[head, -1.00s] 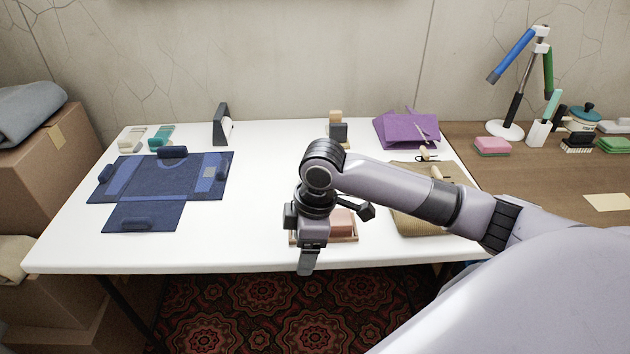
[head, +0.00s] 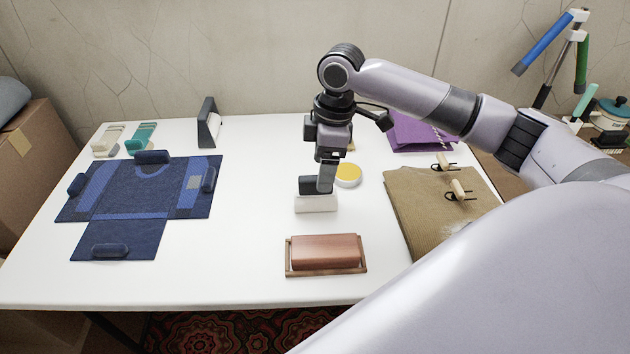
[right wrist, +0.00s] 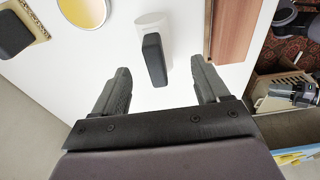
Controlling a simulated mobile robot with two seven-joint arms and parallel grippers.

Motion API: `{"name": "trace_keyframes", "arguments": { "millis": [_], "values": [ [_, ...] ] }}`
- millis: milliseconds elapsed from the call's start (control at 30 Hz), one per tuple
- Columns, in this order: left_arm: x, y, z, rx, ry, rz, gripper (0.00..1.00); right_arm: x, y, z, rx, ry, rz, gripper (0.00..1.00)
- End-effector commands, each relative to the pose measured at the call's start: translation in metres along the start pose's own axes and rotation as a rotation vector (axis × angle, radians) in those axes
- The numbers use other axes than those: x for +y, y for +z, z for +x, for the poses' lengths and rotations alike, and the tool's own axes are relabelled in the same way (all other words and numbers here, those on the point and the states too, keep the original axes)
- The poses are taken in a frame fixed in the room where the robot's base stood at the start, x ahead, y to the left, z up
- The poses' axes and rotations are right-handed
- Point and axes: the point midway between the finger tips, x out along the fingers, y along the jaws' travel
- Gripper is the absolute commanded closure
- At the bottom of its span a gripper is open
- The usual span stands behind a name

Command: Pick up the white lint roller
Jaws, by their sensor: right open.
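The white lint roller (head: 316,204) lies on the white table behind the brown block, with a dark grip part (head: 307,186). In the right wrist view the white roller (right wrist: 152,24) and its dark grip (right wrist: 154,60) show ahead, between the fingers' lines. My right gripper (head: 326,187) points down just above the roller and partly covers it in the head view. Its two fingers (right wrist: 161,70) are spread and hold nothing. Whether a finger touches the grip, I cannot tell. My left gripper is not in view.
A brown block on a wooden tray (head: 292,270) lies in front of the roller. A round yellow-topped tin (head: 348,176) stands behind right. The table between is clear.

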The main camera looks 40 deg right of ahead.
Motion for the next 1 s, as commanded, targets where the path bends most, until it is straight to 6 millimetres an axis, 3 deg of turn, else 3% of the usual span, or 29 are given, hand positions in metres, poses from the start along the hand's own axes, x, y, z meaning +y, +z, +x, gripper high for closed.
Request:
{"name": "trace_keyframes", "arguments": {
  "millis": [167,700,967,1000],
  "values": [
    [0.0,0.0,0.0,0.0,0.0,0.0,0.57,-0.001,0.0,0.005,-0.001,-0.002,-0.001,0.26],
    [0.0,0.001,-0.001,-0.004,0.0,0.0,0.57,0.001,-0.009,0.07,-0.001,-0.001,-0.001,0.26],
    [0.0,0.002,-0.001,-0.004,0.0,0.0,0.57,0.001,-0.009,0.072,0.0,0.0,-0.001,0.26],
    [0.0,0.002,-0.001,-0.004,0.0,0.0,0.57,0.001,-0.009,0.072,0.0,0.0,-0.001,0.39]
  ]
}}
